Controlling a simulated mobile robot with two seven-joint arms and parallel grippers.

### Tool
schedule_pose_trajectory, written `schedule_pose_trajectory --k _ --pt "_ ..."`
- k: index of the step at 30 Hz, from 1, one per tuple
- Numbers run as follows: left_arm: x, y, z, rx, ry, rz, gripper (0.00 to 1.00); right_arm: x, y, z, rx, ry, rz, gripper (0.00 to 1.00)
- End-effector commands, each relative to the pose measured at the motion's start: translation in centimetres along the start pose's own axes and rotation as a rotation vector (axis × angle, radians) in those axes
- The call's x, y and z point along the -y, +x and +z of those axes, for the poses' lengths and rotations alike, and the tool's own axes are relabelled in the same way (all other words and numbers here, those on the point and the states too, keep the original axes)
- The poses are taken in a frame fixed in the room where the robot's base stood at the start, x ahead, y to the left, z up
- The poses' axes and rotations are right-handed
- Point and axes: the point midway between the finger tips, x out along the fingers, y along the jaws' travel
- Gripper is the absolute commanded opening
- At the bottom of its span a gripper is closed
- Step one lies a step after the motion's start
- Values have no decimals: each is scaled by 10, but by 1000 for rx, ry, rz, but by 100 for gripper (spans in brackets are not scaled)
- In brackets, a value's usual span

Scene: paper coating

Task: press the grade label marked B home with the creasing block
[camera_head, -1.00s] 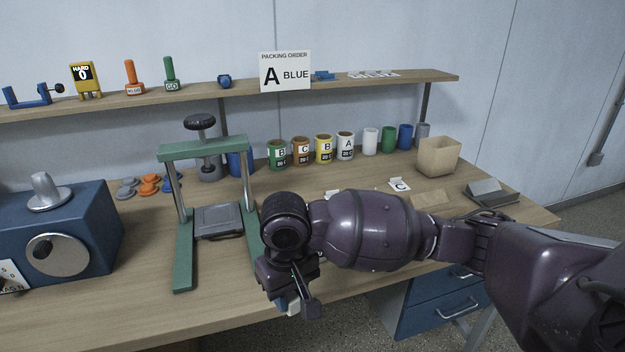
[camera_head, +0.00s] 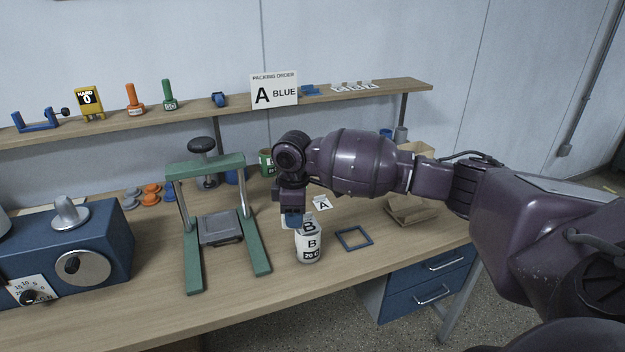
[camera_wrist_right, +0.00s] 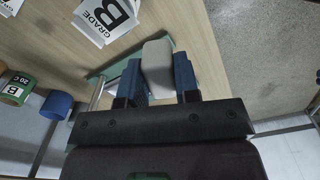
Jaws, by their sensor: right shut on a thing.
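My right gripper (camera_head: 292,218) points down just behind a white tin (camera_head: 308,254) marked B and 20 C on the bench. The grade label marked B (camera_head: 309,227) shows at the top of the tin's front, slightly tilted; I cannot tell how flat it lies. In the right wrist view the gripper's blue fingers (camera_wrist_right: 157,80) are shut on a pale grey block (camera_wrist_right: 157,62), the creasing block. The label reading GRADE B (camera_wrist_right: 105,18) lies up and left of the block there, apart from it in the picture. My left gripper is out of view.
A green press frame (camera_head: 205,168) stands left of the tin. A blue square outline (camera_head: 353,238) lies right of it, and a card marked A (camera_head: 322,203) behind. A tan holder (camera_head: 408,211) is further right. The front bench is clear.

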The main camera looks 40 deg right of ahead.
Motion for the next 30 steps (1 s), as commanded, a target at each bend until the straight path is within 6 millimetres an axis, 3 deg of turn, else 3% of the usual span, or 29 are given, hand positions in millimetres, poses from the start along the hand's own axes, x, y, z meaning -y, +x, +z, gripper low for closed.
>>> schedule_pose_trajectory --k 3,12,22,30 --pt "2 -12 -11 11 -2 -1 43 -22 -15 12 4 -119 -4 10" --pt "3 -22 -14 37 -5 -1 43 -54 -21 33 6 -332 -14 10" --pt "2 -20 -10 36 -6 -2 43 -58 -14 36 6 -364 -14 10" --pt "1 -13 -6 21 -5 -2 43 -58 5 36 5 -363 -14 10"
